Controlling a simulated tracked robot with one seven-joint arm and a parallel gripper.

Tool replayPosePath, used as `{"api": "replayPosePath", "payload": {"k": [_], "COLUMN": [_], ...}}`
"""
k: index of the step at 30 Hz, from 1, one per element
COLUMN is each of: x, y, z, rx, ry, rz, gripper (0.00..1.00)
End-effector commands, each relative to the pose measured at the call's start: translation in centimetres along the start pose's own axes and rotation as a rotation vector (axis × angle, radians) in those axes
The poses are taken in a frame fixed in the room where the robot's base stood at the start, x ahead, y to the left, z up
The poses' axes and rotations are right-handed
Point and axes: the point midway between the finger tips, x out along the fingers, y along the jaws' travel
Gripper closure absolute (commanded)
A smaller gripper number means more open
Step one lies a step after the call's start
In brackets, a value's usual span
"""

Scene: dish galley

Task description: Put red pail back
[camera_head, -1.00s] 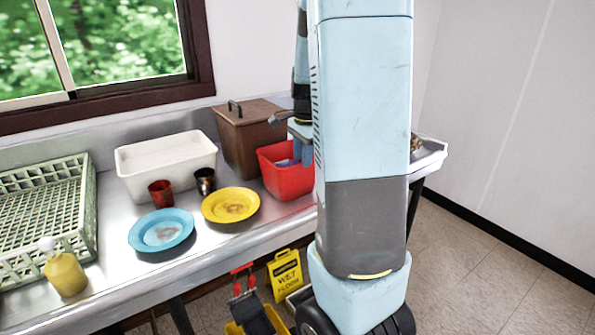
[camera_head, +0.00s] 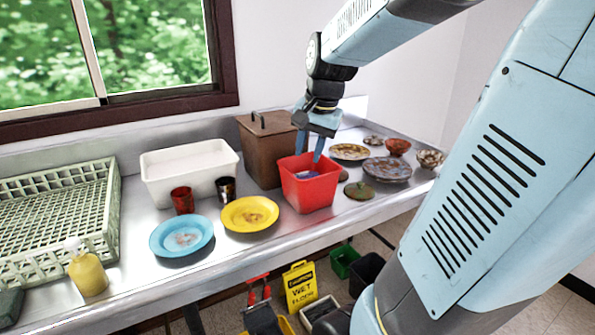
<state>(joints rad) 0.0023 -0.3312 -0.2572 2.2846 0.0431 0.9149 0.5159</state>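The red pail (camera_head: 309,192) stands upright on the steel counter, in front of the brown lidded bin (camera_head: 262,152). Something blue lies inside the pail, partly hidden by its wall. My gripper (camera_head: 309,156) points down over the pail's back part. Its two blue-grey fingers are apart, with a visible gap and nothing seen between them. The fingertips are near the back rim; whether they touch it I cannot tell.
A white tub (camera_head: 190,170), two cups, a yellow plate (camera_head: 249,214) and a blue plate (camera_head: 181,236) stand left of the pail. Dirty dishes and a round lid (camera_head: 359,191) lie to its right. A green rack (camera_head: 60,215) is far left. A wet-floor sign (camera_head: 300,286) stands below.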

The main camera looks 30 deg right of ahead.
Motion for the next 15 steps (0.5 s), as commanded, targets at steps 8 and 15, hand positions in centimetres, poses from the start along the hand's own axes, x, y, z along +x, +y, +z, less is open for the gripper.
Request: {"api": "replayPosePath", "payload": {"k": [8,15], "x": [-3.3,-4.5], "y": [0.6,1.7], "z": [7.3,12.0], "rx": [-0.421,-0.708], "ry": [0.1,0.185], "rz": [-0.053,-0.048], "gripper": [0.67,0.67]}}
